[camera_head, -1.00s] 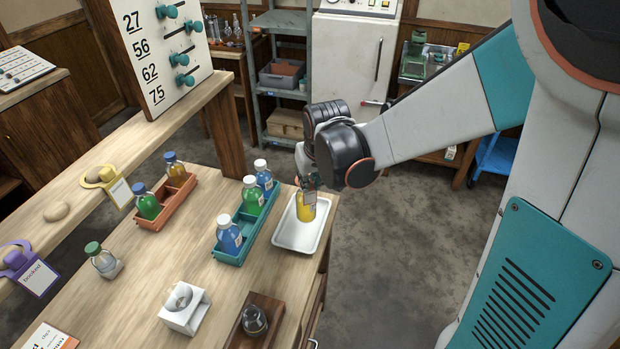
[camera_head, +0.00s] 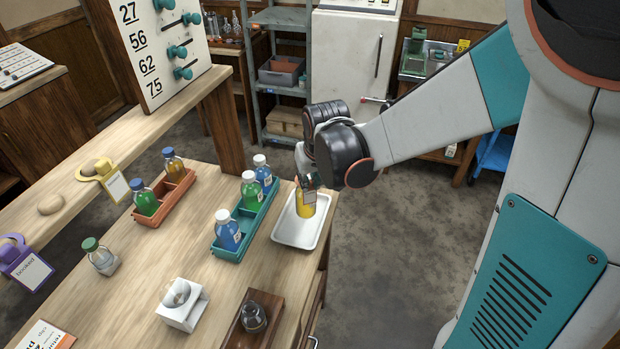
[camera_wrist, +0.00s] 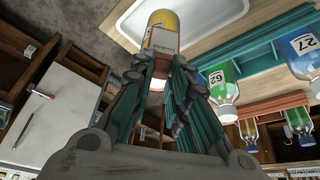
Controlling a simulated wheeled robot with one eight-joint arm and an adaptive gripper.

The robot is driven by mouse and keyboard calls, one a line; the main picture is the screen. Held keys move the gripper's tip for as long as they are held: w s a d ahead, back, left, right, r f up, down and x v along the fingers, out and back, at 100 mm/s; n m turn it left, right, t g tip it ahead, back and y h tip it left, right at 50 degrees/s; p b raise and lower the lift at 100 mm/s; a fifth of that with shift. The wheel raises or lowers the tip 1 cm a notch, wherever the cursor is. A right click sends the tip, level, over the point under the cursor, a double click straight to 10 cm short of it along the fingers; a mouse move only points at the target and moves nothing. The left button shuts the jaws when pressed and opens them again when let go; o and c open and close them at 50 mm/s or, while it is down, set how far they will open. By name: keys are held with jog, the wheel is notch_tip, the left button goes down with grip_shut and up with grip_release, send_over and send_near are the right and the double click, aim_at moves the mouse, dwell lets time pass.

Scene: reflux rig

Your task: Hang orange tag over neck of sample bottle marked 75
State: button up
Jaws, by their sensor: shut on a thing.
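A bottle with yellow contents (camera_head: 305,210) stands in the white tray (camera_head: 283,241); it also shows in the wrist view (camera_wrist: 160,19). Its number is not readable. My gripper (camera_head: 307,183) is at the bottle's neck, with its fingers together. A pale card (camera_wrist: 163,41) with an orange edge, which looks like the orange tag, hangs at the fingertips against the bottle; it shows greyish in the head view (camera_head: 310,198). The fingers hide the tag's collar and the neck, so I cannot tell whether the collar is around it.
The teal rack (camera_head: 228,254) with blue and green bottles stands left of the tray. Yellow (camera_head: 115,186) and purple (camera_head: 27,265) tags hang on rail pegs. A bare peg (camera_head: 50,204) sits between them.

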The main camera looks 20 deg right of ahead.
jog(key=o, duration=0.8)
jog(key=v, duration=1.2)
jog(key=shift+s+a, duration=0.1)
jog(key=shift+s, duration=0.05)
jog(key=s+t, duration=0.1)
jog(key=s, duration=0.4)
jog(key=s+t, duration=0.1)
jog(key=s, duration=0.9)
jog(key=shift+a+r+t, duration=0.1)
jog(key=shift+r+t, duration=0.1)
jog(key=shift+t, duration=0.2)
